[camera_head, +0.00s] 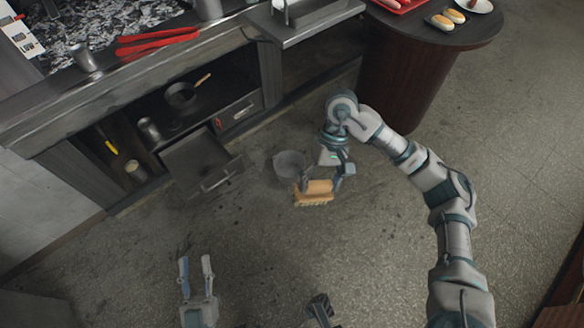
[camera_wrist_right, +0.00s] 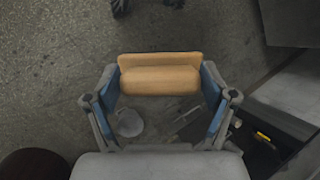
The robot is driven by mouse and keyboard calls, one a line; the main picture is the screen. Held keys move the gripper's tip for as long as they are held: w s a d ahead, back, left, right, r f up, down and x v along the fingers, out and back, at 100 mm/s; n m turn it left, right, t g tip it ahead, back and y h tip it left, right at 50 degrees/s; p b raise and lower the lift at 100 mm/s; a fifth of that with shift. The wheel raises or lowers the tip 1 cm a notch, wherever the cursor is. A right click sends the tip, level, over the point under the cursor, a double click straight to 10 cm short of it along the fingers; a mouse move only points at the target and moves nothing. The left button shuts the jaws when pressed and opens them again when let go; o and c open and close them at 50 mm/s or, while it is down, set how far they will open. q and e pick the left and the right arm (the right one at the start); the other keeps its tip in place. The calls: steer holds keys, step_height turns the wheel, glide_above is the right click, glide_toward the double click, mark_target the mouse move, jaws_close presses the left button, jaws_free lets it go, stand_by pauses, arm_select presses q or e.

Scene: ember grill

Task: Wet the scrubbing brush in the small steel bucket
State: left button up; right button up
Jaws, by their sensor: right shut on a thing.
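The scrubbing brush (camera_head: 314,194) is a tan wooden block with pale bristles facing down. My right gripper (camera_head: 322,180) is shut on it, and the wrist view shows the brush (camera_wrist_right: 160,76) between the two blue-padded fingers. The small steel bucket (camera_head: 289,165) is in the head view, just up and left of the brush, beside the grill cabinet. In the wrist view the bucket (camera_wrist_right: 130,123) looks small and sits below the brush. I cannot tell the brush's exact height. My left gripper (camera_head: 196,268) is open and empty at the lower left, well away from both.
An open drawer or door (camera_head: 200,160) juts out left of the bucket. Red tongs (camera_head: 158,42) lie on the grill counter, and a pan (camera_head: 181,94) sits on the shelf below. A round dark table (camera_head: 405,75) stands at the upper right. The foreground floor is clear.

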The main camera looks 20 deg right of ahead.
steer(key=shift+w+a, duration=0.1)
steer(key=shift+a, duration=0.2)
